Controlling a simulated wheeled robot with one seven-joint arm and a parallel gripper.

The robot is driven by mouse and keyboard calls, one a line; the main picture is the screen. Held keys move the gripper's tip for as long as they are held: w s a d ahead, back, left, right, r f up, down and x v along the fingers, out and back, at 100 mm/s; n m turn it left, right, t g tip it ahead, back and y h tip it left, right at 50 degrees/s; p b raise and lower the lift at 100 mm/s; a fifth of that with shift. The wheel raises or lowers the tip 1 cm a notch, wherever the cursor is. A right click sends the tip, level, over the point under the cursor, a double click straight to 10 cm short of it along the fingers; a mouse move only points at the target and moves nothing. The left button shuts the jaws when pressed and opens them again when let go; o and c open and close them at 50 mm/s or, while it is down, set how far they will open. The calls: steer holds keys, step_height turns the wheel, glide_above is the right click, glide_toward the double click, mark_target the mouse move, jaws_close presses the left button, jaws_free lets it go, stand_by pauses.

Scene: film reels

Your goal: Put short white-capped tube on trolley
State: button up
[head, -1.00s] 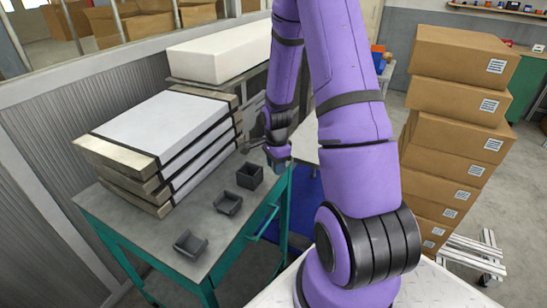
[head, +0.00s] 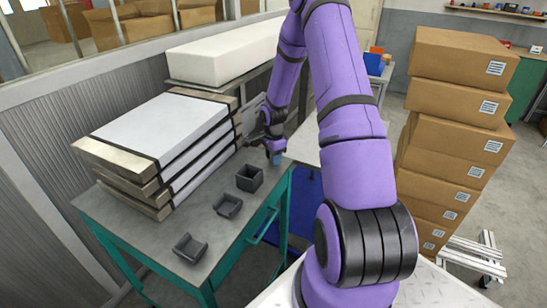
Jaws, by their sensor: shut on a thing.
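My gripper (head: 272,152) is small and partly hidden behind my own wrist, over the far right end of the teal-framed trolley (head: 150,235) with a grey top. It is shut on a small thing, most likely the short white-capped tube. No white cap can be made out. A small blue-grey piece shows at the gripper's lower end, and I cannot tell whether it is the tube or part of the hand. Whether the held thing touches the trolley top is also unclear.
A long white block (head: 225,50) lies behind. Cardboard boxes (head: 455,100) are stacked at right. Bare top remains at the trolley's front left.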

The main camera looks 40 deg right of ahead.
steer(key=shift+f, duration=0.1)
steer(key=o, duration=0.9)
steer(key=shift+o, duration=0.2)
step_height(320, 180, up, 12)
steer(key=shift+a+r, duration=0.1)
steer(key=shift+r, duration=0.05)
steer(key=s+a+r+n+t+h, duration=0.1)
steer(key=s+a+r+n, duration=0.35)
steer(key=a+r, duration=0.5)
steer(key=s+a+r+n+t, duration=0.1)
steer(key=s+a+r+n, duration=0.35)
steer(key=r, duration=0.75)
steer(key=s+a+r+n+t, duration=0.1)
steer(key=s+a+r+n, duration=0.1)
steer(key=s+a+n, duration=0.2)
steer(key=s+a+r+n+t, duration=0.1)
steer(key=s+a+r+n, duration=0.2)
steer(key=s, duration=0.5)
steer(key=s+a+r+n+t+y, duration=0.1)
steer(key=s+a+r+n, duration=0.1)
steer(key=s+a+n, duration=0.2)
steer(key=shift+s+a+r+n, duration=0.3)
steer(key=shift+s+a+n, duration=0.1)
steer(key=shift+s+a, duration=0.65)
